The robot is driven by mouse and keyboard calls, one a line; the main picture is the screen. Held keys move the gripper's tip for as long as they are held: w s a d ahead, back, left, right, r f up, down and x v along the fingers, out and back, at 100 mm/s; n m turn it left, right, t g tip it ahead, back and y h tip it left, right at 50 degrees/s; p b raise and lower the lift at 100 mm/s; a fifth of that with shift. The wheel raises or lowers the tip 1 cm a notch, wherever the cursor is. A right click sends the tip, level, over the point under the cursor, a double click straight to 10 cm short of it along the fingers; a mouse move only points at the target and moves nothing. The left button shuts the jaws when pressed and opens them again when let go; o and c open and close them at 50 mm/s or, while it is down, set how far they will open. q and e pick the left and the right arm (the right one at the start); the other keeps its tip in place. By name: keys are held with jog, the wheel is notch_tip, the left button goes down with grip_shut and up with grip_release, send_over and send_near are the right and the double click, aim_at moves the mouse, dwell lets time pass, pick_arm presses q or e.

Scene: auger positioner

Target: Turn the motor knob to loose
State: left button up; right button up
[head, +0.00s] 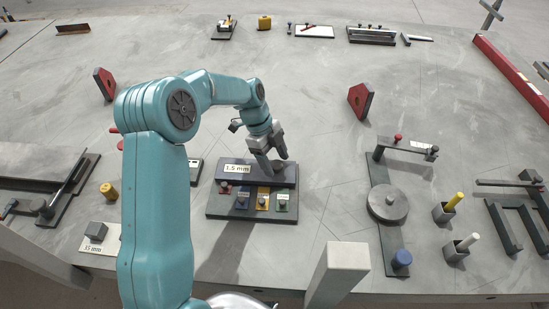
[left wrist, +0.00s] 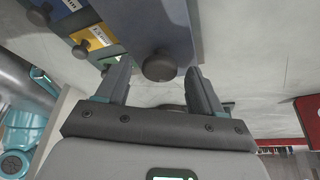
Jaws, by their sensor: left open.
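A dark panel (head: 225,209) stands in the middle of the table with a raised grey block labelled 1.5 mm (head: 237,169). Small dark knobs on coloured tags sit along its front, including a yellow tag (head: 263,203) and a green tag (head: 282,206). My left gripper (head: 277,158) is over the block's right end, pointing down. In the left wrist view a round dark knob (left wrist: 159,67) lies between its open fingers, with a gap showing on both sides. My right gripper is out of view.
A fixture with a grey disc (head: 387,205), a blue knob (head: 401,259) and a red knob (head: 398,138) stands to the right. A pale post (head: 338,272) rises at the front edge. Red plates (head: 360,99) stand behind. Bare table lies behind the panel.

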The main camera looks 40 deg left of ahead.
pick_arm(q)
jog(key=shift+s, duration=0.1)
jog(key=c, duration=1.1)
jog(key=shift+o, duration=0.2)
